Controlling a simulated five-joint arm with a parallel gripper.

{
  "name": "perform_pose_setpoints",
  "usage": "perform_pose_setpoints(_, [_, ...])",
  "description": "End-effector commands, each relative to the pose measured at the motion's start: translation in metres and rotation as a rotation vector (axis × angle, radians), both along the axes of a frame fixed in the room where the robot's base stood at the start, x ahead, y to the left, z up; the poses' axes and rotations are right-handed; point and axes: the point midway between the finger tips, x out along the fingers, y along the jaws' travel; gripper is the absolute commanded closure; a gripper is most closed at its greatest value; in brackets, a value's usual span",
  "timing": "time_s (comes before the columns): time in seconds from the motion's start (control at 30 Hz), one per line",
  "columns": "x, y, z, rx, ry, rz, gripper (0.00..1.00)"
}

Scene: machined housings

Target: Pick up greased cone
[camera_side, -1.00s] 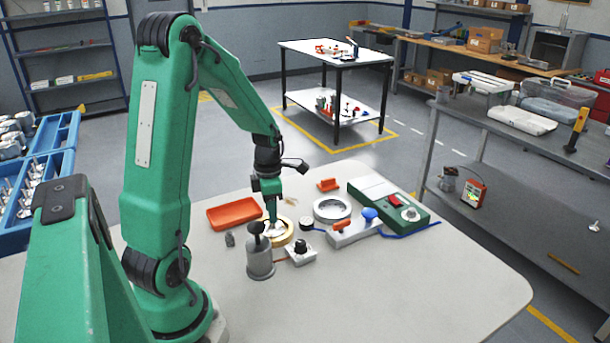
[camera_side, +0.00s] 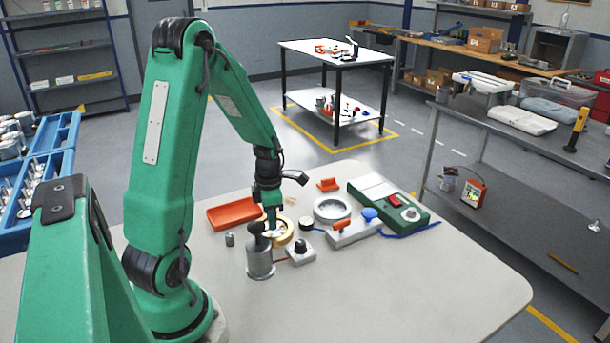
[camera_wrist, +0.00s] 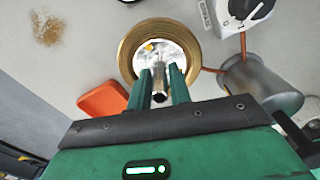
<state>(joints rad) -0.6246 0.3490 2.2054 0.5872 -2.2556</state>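A brass-coloured ring (camera_wrist: 125,52) with a shiny silver inside lies on the table. A small yellow-orange patch shows inside it. The ring (camera_side: 289,237) also shows in the side view, partly behind a dark knob. My gripper (camera_side: 272,229) points down into the ring. In the wrist view my gripper (camera_wrist: 161,72) has its two green fingers apart, with a small grey metal piece (camera_wrist: 159,88) between them. This may be the greased cone; I cannot tell whether the fingers press on it. A small grey cylinder (camera_side: 230,240) stands left of the ring.
A grey cylinder with a dark knob (camera_side: 260,263) stands close in front of the ring. An orange tray (camera_side: 234,215) lies behind left. A silver ring (camera_side: 332,210) and a green control box (camera_side: 395,205) lie right. The table's front right is clear.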

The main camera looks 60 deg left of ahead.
Motion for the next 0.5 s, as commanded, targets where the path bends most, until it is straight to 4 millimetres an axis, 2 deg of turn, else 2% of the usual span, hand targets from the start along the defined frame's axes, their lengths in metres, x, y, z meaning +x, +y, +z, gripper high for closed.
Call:
perform_pose_setpoints(0.03, [0.0000,0.0000,0.0001,0.000,0.000,0.000,0.90])
perform_pose_setpoints(0.1, [0.0000,0.0000,0.0001,0.000,0.000,0.000,1.00])
perform_pose_setpoints(0.5, [0.0004,0.0002,0.0020,0.001,-0.001,0.000,1.00])
